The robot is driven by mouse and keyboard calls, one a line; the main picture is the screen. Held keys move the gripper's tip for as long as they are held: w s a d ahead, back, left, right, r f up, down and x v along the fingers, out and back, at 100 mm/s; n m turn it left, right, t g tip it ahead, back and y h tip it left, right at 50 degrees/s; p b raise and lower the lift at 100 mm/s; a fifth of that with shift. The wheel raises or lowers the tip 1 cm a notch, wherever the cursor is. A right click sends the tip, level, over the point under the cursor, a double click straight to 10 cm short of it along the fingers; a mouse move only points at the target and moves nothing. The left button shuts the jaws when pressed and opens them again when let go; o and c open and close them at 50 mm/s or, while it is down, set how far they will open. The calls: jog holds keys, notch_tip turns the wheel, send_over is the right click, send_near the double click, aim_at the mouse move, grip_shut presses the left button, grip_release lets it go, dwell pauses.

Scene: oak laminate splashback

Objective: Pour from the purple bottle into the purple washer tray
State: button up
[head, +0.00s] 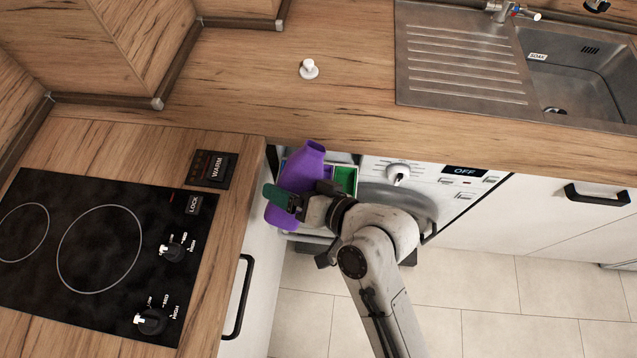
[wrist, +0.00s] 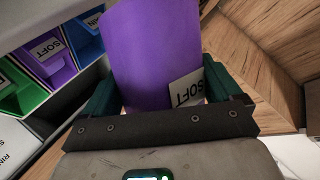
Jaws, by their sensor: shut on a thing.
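The purple bottle (head: 302,172) is in my gripper (head: 290,197), which is shut around its body with green fingers on both sides. In the head view the bottle is nearly upright, its neck leaning a little right. The wrist view shows the bottle (wrist: 150,50) close up with a SOFT label. The purple washer tray (wrist: 62,75), also labelled SOFT, is a compartment of the pulled-out drawer, left of the bottle in the wrist view. It lies between a green compartment (wrist: 20,95) and a blue one (wrist: 85,45).
The washer's dial (head: 398,174) and OFF display (head: 464,170) are right of the drawer. The wooden worktop (head: 230,70) overhangs behind, with a small white knob-like object (head: 309,69) on it. A black hob (head: 100,250) is at left, a sink (head: 575,70) at back right.

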jog(key=shift+w+n+t, duration=0.15)
jog(key=shift+n+t, duration=0.15)
jog(key=shift+n, duration=0.2)
jog(key=shift+s+a+n+t+h+b, duration=0.1)
jog(key=shift+s+n+t+h+b, duration=0.2)
jog(key=shift+n+t+h+b, duration=0.55)
jog(key=shift+f+n+t+b, duration=0.35)
jog(key=shift+n+t+b, duration=0.15)
jog(key=shift+n, duration=0.65)
jog(key=shift+n+t+b, duration=0.25)
jog(key=shift+n+b, duration=0.25)
